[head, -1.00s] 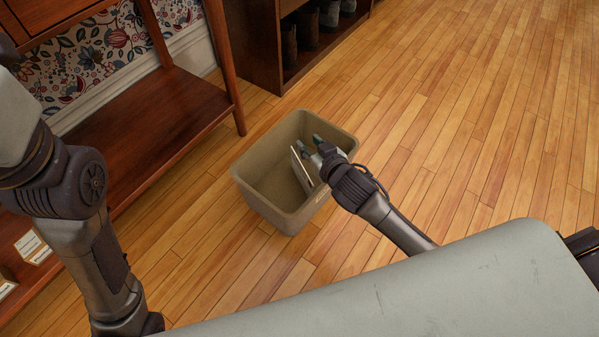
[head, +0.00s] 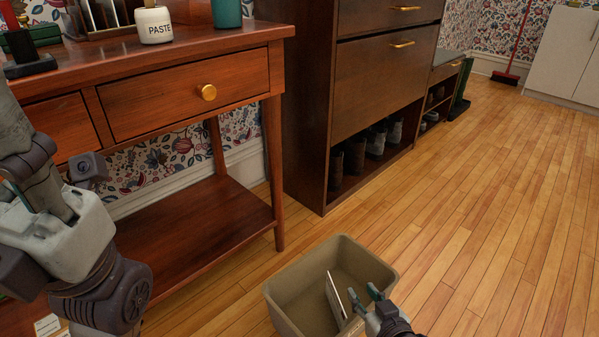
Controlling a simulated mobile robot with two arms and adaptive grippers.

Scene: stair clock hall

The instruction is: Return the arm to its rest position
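My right gripper (head: 364,294) is at the bottom of the head view, over the right side of a beige bin (head: 283,312) on the floor. Its two fingertips are apart with nothing visible between them. A thin pale flat item (head: 334,296) leans inside the bin, just left of the fingers; a gap shows between them. Most of my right arm is below the picture's edge. My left arm is folded at the left edge; its fingertips cannot be made out.
A red-brown console table (head: 190,52) with a lower shelf stands at left, holding a paste jar (head: 154,25) and a teal container (head: 227,12). A dark shoe cabinet (head: 310,120) stands behind the bin. The wooden floor (head: 500,200) at right is clear.

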